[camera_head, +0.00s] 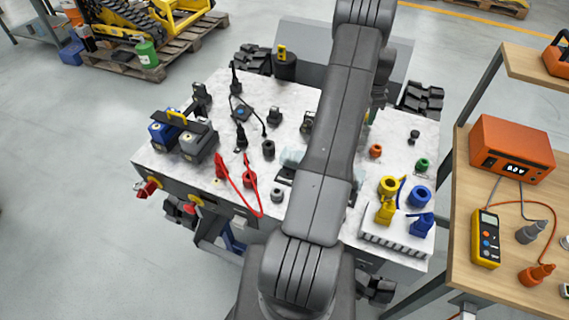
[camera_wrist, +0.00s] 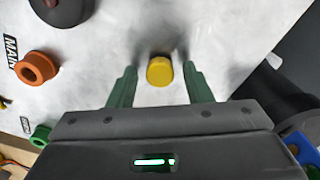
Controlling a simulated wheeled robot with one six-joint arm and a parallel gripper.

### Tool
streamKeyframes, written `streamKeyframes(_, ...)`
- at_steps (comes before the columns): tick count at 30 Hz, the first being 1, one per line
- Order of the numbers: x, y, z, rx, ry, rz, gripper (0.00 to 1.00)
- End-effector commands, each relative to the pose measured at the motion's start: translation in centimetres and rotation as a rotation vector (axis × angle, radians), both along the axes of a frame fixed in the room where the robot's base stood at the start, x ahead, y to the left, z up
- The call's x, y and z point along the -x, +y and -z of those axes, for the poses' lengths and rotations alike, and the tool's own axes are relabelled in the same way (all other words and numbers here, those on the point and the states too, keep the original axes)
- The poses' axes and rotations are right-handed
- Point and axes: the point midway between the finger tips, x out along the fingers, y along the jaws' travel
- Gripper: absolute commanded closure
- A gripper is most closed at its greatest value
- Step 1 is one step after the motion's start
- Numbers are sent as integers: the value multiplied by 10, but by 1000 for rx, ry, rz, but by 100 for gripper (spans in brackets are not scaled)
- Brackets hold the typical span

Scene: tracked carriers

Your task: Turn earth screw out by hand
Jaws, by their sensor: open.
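A yellow round knob (camera_wrist: 160,71) stands on the white speckled top in the wrist view, and it may be the earth screw; no label shows beside it. My gripper (camera_wrist: 159,64) is open, with one green finger on each side of the knob. A gap shows between the knob and each finger, so neither seems to touch it. How deep the fingertips reach along the knob is hard to tell. In the head view my arm hides the gripper and most of this spot.
An orange ring (camera_wrist: 36,68) beside a MAIN label, a dark round part (camera_wrist: 62,8) and a green ring (camera_wrist: 40,136) stand left of my gripper. A white tray (camera_head: 385,246) with yellow and blue parts is at the carrier's front right. The wooden bench (camera_head: 455,210) stands farther right.

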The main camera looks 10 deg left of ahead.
Motion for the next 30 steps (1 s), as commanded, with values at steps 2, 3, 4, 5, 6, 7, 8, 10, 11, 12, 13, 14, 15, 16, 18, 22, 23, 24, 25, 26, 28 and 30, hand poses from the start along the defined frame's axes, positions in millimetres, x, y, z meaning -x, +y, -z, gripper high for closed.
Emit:
streamKeyframes(2, 0, 0, -1, 0, 0, 0, 55)
streamKeyframes(3, 0, 0, -1, 0, 0, 0, 55)
streamKeyframes(4, 0, 0, -1, 0, 0, 0, 55)
streamKeyframes(5, 0, 0, -1, 0, 0, 0, 58)
streamKeyframes(6, 0, 0, -1, 0, 0, 0, 66)
streamKeyframes(7, 0, 0, -1, 0, 0, 0, 72)
streamKeyframes(8, 0, 0, -1, 0, 0, 0, 78)
streamKeyframes(10, 0, 0, -1, 0, 0, 0, 90)
streamKeyframes(11, 0, 0, -1, 0, 0, 0, 90)
streamKeyframes(12, 0, 0, -1, 0, 0, 0, 90)
streamKeyframes(13, 0, 0, -1, 0, 0, -2, 90)
streamKeyframes(14, 0, 0, -1, 0, 0, -8, 90)
streamKeyframes(15, 0, 0, 0, 0, 0, -23, 90)
streamKeyframes(16, 0, 0, 0, 0, 0, -43, 90)
streamKeyframes(18, 0, 0, 0, 0, 0, -109, 90)
streamKeyframes(22, 0, 0, 0, 0, 0, -255, 90)
streamKeyframes(23, 0, 0, 0, 0, 0, -289, 90)
streamKeyframes(24, 0, 0, 0, 0, 0, -335, 90)
streamKeyframes(25, 0, 0, 0, 0, 0, -368, 90)
streamKeyframes(26, 0, 0, 0, 0, 0, -402, 90)
streamKeyframes(28, 0, 0, 0, 0, 0, -479, 90)
streamKeyframes(30, 0, 0, 0, 0, 0, -557, 90)
